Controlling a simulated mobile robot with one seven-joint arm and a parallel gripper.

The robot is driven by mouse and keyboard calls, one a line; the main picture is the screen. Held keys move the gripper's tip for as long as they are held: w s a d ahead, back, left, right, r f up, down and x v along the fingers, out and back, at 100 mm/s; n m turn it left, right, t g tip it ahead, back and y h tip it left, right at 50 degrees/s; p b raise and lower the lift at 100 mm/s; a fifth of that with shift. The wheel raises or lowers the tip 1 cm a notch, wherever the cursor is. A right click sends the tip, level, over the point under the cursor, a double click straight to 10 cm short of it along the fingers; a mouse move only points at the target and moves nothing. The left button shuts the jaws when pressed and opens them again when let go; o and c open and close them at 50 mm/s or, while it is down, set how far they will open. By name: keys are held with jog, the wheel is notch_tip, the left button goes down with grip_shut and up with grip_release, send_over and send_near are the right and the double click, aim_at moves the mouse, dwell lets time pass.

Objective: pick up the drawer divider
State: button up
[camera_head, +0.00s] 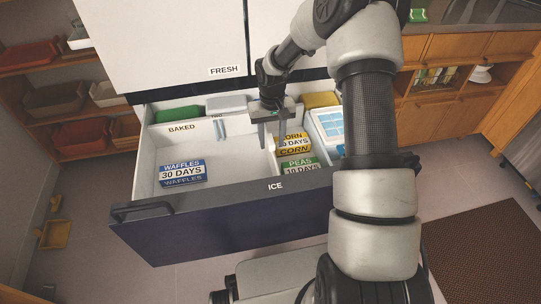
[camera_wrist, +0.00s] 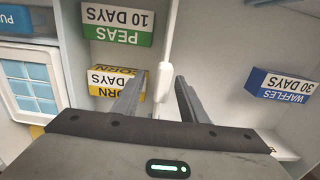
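The drawer divider is a thin white upright panel; in the wrist view its top edge (camera_wrist: 169,45) runs down the picture to a thicker white grip (camera_wrist: 164,82). My gripper (camera_wrist: 158,98) is open, with one dark finger on each side of the divider's line.
The open drawer (camera_head: 225,215) holds a blue waffles box (camera_head: 182,173) on the left. A yellow corn box (camera_head: 292,143), a green peas box (camera_head: 298,162) and a blue-and-white container (camera_head: 329,128) lie to the right.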

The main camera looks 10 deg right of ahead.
jog(key=shift+a+f+b, duration=0.15)
jog(key=shift+f+b, duration=0.3)
jog(key=shift+f, duration=1.15)
jog(key=shift+a+f+b, duration=0.1)
jog(key=shift+f+b, duration=0.3)
jog(key=shift+f, duration=1.15)
jog(key=shift+c, duration=0.3)
jog(key=shift+r, duration=0.1)
grip_shut()
